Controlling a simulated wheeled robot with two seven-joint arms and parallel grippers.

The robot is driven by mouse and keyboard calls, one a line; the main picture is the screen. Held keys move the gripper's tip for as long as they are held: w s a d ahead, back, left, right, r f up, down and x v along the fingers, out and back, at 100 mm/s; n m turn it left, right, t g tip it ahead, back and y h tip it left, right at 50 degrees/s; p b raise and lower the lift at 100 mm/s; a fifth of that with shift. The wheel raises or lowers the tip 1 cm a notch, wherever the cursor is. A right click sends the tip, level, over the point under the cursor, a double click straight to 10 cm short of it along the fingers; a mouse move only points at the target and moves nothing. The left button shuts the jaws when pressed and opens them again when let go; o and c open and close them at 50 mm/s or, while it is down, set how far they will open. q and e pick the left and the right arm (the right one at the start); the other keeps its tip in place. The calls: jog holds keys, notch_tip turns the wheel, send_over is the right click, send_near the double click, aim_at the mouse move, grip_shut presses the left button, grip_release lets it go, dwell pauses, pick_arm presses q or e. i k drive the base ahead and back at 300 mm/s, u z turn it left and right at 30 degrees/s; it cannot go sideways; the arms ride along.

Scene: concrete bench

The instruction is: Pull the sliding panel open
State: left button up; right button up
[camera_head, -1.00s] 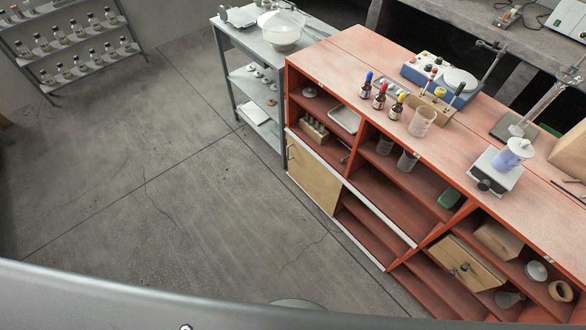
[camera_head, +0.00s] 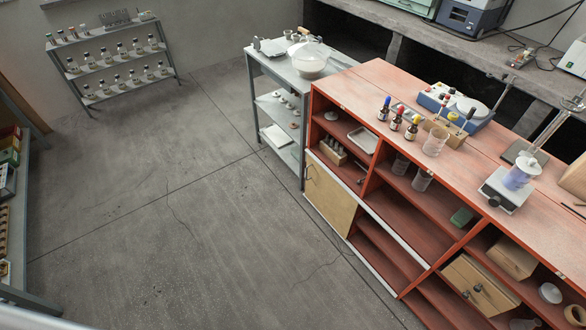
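The sliding panel (camera_head: 329,194) is a light wooden board in the lower left bay of the red cabinet (camera_head: 320,100). It covers that bay, and a small handle shows near its upper left edge. The lower bay to its right stands uncovered, with red shelves inside. White rails (camera_head: 395,235) run along the cabinet front above and below the panel. Neither of my grippers is in view.
Bottles (camera_head: 396,119), a glass beaker (camera_head: 435,141) and lab devices stand on the cabinet top. A grey metal trolley (camera_head: 284,155) adjoins the cabinet's left end. Bottle shelves (camera_head: 112,75) stand at the back left. The concrete floor (camera_head: 190,220) before the cabinet is clear.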

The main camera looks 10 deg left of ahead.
aim_at(338, 208)
jog(key=i, duration=0.95)
jog(key=z, duration=0.25)
